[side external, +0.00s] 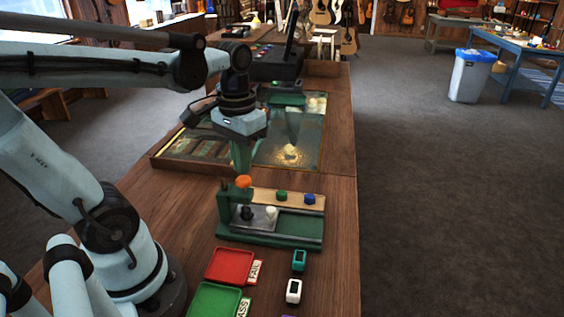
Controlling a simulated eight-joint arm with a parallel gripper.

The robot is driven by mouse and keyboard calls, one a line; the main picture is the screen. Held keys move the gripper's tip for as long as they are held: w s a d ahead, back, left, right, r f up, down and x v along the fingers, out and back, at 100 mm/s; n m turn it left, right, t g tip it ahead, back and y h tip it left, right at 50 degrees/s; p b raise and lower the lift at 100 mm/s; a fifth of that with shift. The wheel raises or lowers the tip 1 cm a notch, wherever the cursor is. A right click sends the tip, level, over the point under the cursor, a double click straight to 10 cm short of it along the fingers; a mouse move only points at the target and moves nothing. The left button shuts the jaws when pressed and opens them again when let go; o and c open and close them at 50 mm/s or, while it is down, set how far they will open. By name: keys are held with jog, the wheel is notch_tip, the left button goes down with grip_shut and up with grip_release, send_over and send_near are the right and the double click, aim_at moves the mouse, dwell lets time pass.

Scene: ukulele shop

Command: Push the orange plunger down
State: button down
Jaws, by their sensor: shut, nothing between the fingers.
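The orange plunger (244,181) is a small rounded knob at the top of the rear left part of a green fixture (230,232) on the wooden bench. My gripper (241,169) points down from the wrist and is shut and empty. Its tips are just above the orange plunger in the side view. I cannot tell whether they touch it. The fixture also carries a grey plate (257,219) with a dark knob (247,212) and a white knob (271,212).
A wooden strip on the fixture holds a green button (281,196) and a blue button (309,200). A red tray (231,265) and a green tray (213,300) lie in front, with small teal (299,260) and white (293,290) devices beside them. A glass-topped frame (335,150) lies behind.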

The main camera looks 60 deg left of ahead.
aim_at(243, 178)
jog(key=shift+f, duration=0.1)
dwell(0.3)
jog(key=shift+f, duration=0.35)
jog(key=shift+f, duration=0.75)
jog(key=shift+r, duration=3.8)
jog(key=w+d+f+m+t, duration=0.3)
jog(key=w+d+f+t, duration=0.1)
jog(key=d+f+t, duration=0.2)
jog(key=shift+t, duration=0.6)
